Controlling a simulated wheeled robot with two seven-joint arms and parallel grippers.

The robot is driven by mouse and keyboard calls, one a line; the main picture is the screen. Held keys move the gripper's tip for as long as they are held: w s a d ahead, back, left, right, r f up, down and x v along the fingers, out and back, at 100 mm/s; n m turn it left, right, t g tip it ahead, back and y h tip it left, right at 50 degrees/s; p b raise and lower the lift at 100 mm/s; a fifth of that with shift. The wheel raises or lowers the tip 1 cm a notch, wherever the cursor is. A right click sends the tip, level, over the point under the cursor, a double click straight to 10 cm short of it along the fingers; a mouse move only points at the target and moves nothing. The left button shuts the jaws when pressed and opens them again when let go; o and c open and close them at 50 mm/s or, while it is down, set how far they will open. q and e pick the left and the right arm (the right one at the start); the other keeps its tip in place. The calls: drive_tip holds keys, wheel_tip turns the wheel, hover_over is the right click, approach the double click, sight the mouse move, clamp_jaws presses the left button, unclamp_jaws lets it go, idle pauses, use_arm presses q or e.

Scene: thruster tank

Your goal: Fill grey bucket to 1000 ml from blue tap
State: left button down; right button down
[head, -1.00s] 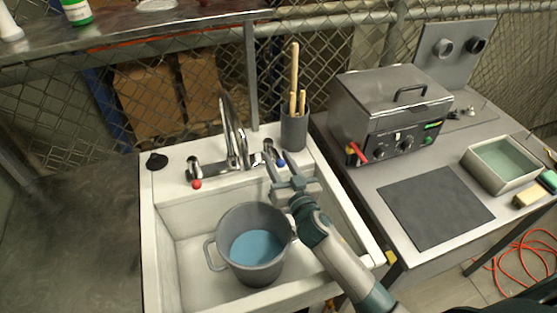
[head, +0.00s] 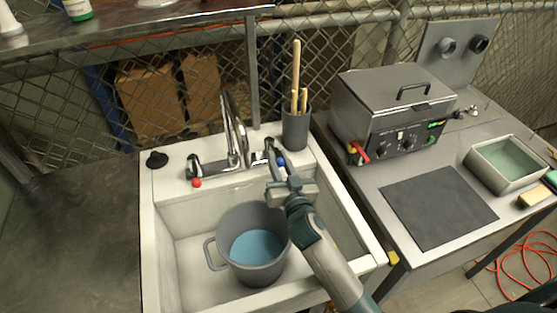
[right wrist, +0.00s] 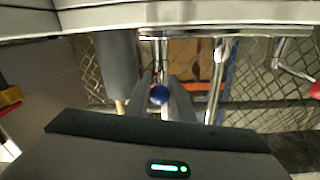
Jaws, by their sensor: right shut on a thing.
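The grey bucket (head: 254,267) stands upright in the white sink, with blue water inside; its level marks are not readable. The chrome faucet (head: 238,135) rises behind it with its spout above the bucket; I cannot make out a stream. The blue tap (head: 281,161) is the lever with the blue knob on the right of the faucet. My right gripper (head: 275,165) is shut on the blue tap's lever. In the right wrist view the blue knob (right wrist: 159,95) shows between the fingers (right wrist: 168,100). My left gripper is not in view.
The red tap knob (head: 197,183) is on the faucet's left. A grey holder (head: 296,130) with wooden-handled tools stands right of the faucet. A metal bath with a lid (head: 392,105), a dark mat (head: 438,207) and a tray (head: 505,165) are on the right bench.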

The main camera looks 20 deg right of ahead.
drive_tip(key=c, duration=1.6)
unclamp_jaws()
drive_tip(key=shift+a, duration=0.1)
drive_tip(key=s+b, duration=0.2)
drive_tip(key=s, duration=0.5)
drive_tip(key=shift+s, duration=0.3)
